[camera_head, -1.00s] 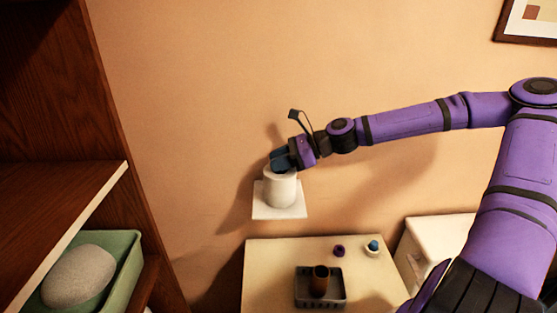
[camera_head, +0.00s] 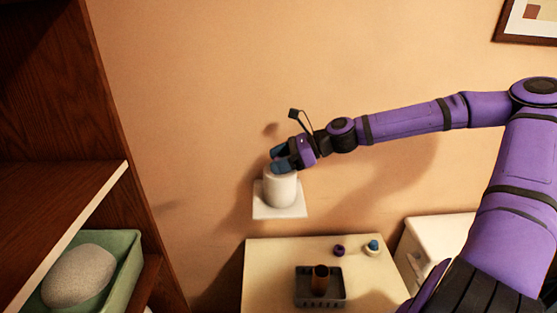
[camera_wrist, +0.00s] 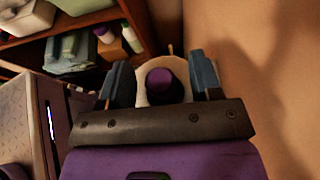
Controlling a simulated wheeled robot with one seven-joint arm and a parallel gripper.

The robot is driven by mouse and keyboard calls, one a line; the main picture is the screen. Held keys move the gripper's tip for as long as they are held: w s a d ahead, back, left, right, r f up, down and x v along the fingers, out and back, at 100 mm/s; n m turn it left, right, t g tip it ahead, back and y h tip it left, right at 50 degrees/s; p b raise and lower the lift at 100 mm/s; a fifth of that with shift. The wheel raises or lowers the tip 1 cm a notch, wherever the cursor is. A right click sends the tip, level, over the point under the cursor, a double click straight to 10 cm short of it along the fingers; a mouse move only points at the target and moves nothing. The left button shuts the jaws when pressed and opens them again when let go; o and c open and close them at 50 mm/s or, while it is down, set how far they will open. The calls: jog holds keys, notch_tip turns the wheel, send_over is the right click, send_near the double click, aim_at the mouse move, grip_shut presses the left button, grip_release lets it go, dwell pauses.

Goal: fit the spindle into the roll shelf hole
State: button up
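A white roll (camera_head: 280,190) stands upright on a small white wall shelf (camera_head: 280,212). In the wrist view a dark spindle with a purple end (camera_wrist: 160,80) shows in the middle of the white roll (camera_wrist: 180,70). Its lower end and the shelf hole are hidden, so I cannot tell how it sits in the hole. My gripper (camera_head: 281,159) is at the top of the roll. Its blue fingers are spread apart, one to each side of the spindle in the wrist view (camera_wrist: 163,82), with gaps between them and the spindle.
A wooden shelf unit (camera_head: 60,205) with a green basin (camera_head: 125,275) stands at the left. Below the roll shelf, a pale cabinet top (camera_head: 275,260) holds a grey basket (camera_head: 302,298) with a brown cup and small items. The wall lies close behind my gripper.

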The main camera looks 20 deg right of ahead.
jog(key=v, duration=1)
jog(key=shift+d, duration=0.35)
jog(key=shift+s+r, duration=0.1)
jog(key=shift+r, duration=0.05)
